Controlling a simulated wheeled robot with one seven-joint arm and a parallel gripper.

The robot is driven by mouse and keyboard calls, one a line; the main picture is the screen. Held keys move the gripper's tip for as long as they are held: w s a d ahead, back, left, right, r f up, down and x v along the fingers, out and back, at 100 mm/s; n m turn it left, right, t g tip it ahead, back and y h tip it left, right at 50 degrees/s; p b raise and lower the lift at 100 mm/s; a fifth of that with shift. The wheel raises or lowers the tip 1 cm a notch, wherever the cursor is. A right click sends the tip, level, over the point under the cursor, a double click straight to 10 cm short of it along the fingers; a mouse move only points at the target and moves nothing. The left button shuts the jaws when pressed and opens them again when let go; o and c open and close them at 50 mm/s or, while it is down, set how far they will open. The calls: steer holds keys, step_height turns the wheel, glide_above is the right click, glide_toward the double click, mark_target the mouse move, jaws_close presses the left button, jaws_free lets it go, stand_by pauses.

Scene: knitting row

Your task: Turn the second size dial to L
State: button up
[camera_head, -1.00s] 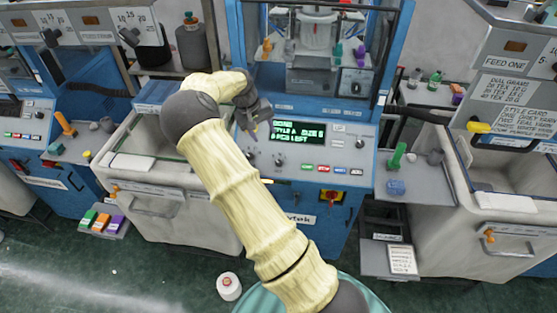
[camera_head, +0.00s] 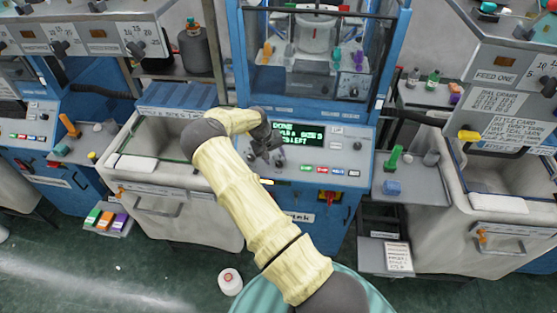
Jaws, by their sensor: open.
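My gripper (camera_head: 268,157) is over the left part of the sloped grey control panel (camera_head: 338,158) on the middle blue machine. Its dark fingers are apart and point down at the panel; I see nothing held between them. A small dark dial (camera_head: 279,163) shows right beside the fingertips, and I cannot tell whether they touch it. The fingers and wrist hide part of this panel area, and the dial's letters are too small to read. The green-lit screen (camera_head: 300,135) just right of the gripper shows a "SIZE" line, partly covered and blurred.
Coloured buttons (camera_head: 322,170) and a red-yellow switch (camera_head: 326,196) are on the middle machine's front. Pale bins stand on both sides. A white spool (camera_head: 230,281) lies on the floor.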

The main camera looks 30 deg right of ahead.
mark_target(279, 164)
steer(key=shift+p+x, duration=0.75)
steer(key=shift+x, duration=1.7)
steer(key=c, duration=1)
